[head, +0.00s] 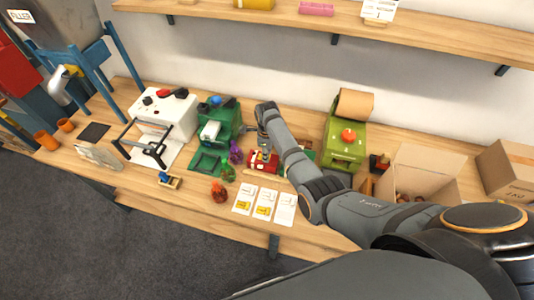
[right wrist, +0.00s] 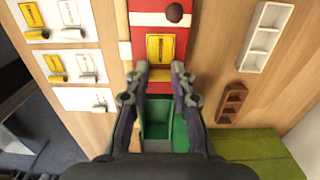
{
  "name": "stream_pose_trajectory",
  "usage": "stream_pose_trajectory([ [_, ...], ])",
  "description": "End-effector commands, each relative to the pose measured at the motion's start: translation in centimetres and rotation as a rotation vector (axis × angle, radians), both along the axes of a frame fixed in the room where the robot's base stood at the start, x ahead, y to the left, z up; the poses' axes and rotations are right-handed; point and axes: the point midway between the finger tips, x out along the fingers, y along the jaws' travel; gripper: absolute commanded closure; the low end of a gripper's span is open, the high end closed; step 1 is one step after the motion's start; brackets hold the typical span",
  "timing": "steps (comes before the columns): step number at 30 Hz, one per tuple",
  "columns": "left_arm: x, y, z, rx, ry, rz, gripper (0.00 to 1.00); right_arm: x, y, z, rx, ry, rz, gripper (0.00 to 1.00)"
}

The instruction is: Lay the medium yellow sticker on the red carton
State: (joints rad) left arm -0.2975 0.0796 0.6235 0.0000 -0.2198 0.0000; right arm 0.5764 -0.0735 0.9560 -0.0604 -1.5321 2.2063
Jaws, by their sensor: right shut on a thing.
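The red carton (head: 258,166) lies on the bench under my right gripper (head: 264,148). In the right wrist view the red carton (right wrist: 200,41) has white bands and a dark round thing on its face. My right gripper (right wrist: 159,75) is shut on the yellow sticker (right wrist: 160,46), which is over the carton's red face, roughly square to it. I cannot tell whether the sticker touches the carton. My left gripper is not in view.
White sticker cards (head: 264,204) lie left of the carton in the right wrist view, some with yellow stickers. A green bin (right wrist: 156,128) shows below the fingers. A white tray (right wrist: 266,36) and brown tray (right wrist: 232,102) are right. An open cardboard box (head: 425,170) stands farther right.

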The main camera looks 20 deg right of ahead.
Motion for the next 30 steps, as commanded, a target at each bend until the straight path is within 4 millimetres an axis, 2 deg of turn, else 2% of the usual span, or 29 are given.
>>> stream_pose_trajectory([
  [10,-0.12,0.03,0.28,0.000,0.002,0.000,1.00,0.03,-0.04,-0.08,0.000,0.000,0.000,0.85],
  [11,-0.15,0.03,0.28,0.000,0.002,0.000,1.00,0.03,-0.04,-0.08,0.000,0.000,0.000,0.74],
  [16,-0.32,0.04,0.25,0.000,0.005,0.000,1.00,0.03,-0.04,-0.08,0.000,0.000,0.000,0.51],
  [25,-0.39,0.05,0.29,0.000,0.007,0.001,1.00,0.04,-0.04,-0.03,0.000,0.000,0.000,0.50],
  [30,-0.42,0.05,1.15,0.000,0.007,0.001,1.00,0.04,-0.03,0.78,0.000,0.000,0.000,0.50],
])
